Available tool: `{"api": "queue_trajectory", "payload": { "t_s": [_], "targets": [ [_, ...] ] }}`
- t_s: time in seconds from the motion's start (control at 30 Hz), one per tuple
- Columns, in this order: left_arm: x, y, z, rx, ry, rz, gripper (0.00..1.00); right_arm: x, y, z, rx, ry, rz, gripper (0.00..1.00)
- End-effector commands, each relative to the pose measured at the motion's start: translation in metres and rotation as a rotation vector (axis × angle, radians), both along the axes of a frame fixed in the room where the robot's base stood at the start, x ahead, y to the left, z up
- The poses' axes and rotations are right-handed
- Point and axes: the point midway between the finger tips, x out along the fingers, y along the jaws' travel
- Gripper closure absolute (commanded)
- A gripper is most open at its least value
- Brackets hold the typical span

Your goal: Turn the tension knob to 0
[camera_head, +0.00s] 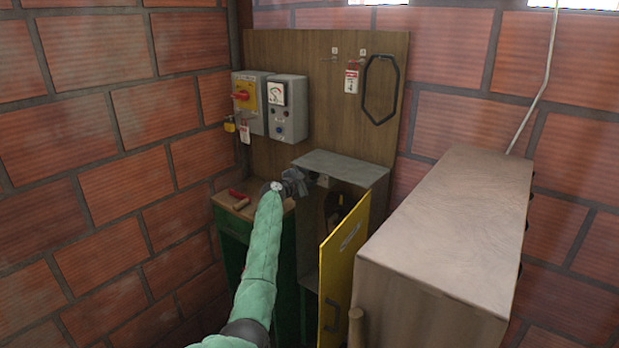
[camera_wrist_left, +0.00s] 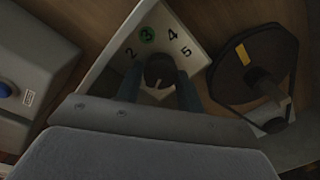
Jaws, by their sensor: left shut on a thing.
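The tension knob (camera_wrist_left: 160,69) is dark and round and sits on a pale dial plate (camera_wrist_left: 118,68) in the left wrist view. The numbers 2, 3, 4 and 5 show around it, with the 3 on a green spot; the rest of the dial is hidden by my gripper. My left gripper (camera_wrist_left: 160,88) is shut on the knob, one dark finger on each side. Which number the knob points to cannot be told. In the head view, my left gripper (camera_head: 300,183) is at the open grey housing (camera_head: 342,166) and hides the knob.
A yellow door (camera_head: 342,262) stands open right of my gripper. A dark wheel with a yellow mark (camera_wrist_left: 252,62) is close beside the dial. A grey control box (camera_head: 287,108) is above, and a red-handled tool (camera_head: 239,198) lies on the bench. A large box (camera_head: 450,220) fills the right.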

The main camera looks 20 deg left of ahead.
Motion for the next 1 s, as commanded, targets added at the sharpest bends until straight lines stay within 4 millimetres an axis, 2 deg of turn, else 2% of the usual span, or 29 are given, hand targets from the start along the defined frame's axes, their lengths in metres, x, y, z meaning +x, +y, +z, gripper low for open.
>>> {"api": "queue_trajectory", "payload": {
  "t_s": [0.37,0.4,0.5,0.83,0.97,1.0],
  "targets": [
    [-0.001,0.001,-0.003,-0.004,0.005,0.001,0.85,0.000,-0.002,-0.001,-0.002,0.000,0.001,0.64],
    [-0.001,0.001,-0.003,-0.004,0.005,0.001,0.57,0.000,-0.002,-0.001,-0.002,0.000,0.001,0.64],
    [0.000,0.001,-0.003,-0.004,0.004,0.001,0.41,0.000,-0.002,-0.001,-0.002,0.000,0.001,0.64],
    [-0.002,0.001,-0.002,-0.003,0.002,0.001,0.41,0.000,0.000,-0.002,0.000,0.001,0.000,0.64],
    [-0.012,0.006,-0.003,-0.003,0.001,0.002,0.41,0.001,0.001,-0.002,0.000,0.007,-0.002,0.64],
    [-0.016,0.008,-0.003,-0.003,0.001,0.002,0.41,0.006,0.005,0.005,0.005,0.006,-0.003,0.64]
  ]
}}
